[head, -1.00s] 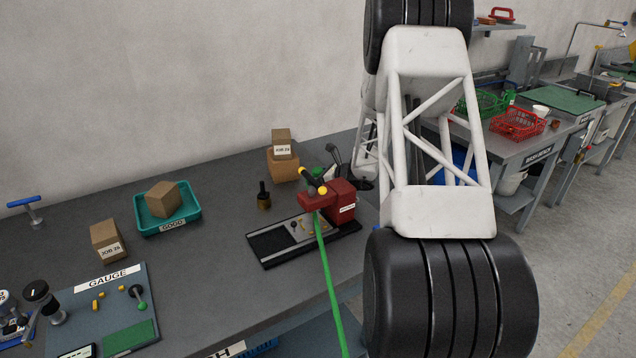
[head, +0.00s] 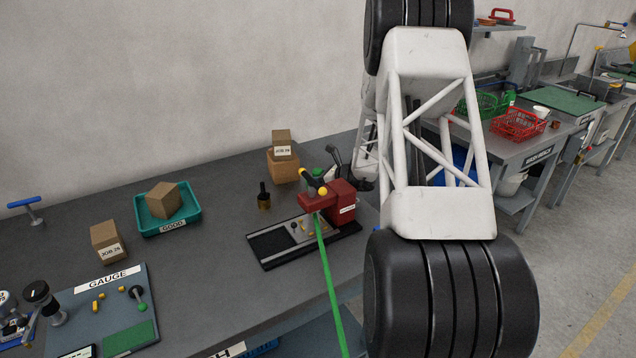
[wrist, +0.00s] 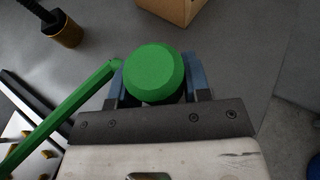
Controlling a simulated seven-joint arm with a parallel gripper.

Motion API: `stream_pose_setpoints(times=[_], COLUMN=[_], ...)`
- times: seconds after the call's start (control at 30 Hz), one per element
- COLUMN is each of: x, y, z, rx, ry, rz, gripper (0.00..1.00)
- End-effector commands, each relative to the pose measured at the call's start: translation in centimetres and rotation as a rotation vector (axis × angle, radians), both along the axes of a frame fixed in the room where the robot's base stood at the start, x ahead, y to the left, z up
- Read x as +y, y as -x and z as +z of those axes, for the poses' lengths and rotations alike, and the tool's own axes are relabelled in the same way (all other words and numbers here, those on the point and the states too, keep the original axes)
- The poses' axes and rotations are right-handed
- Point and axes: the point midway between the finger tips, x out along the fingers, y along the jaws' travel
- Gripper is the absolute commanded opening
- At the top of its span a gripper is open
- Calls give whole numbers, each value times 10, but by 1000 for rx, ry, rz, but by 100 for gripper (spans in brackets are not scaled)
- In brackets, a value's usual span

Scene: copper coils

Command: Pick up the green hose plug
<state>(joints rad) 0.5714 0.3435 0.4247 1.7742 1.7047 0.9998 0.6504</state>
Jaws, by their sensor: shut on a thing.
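The green hose plug (wrist: 153,74) is a round green knob in the wrist view. It sits between the two blue-grey fingers of my gripper (wrist: 158,88), which is shut on it. In the head view a bit of green (head: 317,173) shows behind the red fixture, and my arm hides most of that area. A green hose (wrist: 62,112) runs beside the left finger in the wrist view. In the head view the hose (head: 330,285) runs from the red fixture toward the front edge of the bench.
The red fixture (head: 340,203) stands on a dark base with metal slots. A dark bottle-like tool (head: 264,196) stands to its left. Cardboard boxes (head: 283,165) are stacked behind. A teal tray (head: 190,222) holds a box. Bare bench (head: 210,270) lies between the tray and the fixture.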

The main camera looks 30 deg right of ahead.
Motion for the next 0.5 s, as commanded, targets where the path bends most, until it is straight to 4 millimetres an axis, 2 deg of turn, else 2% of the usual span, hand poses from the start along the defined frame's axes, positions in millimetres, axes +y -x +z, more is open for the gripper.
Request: stream_pose_setpoints(times=[0.27,0.5], x=[0,0], y=[0,0], z=[9,36], rx=[-1,-3], ry=[0,1], rz=[0,0], gripper=[16,16])
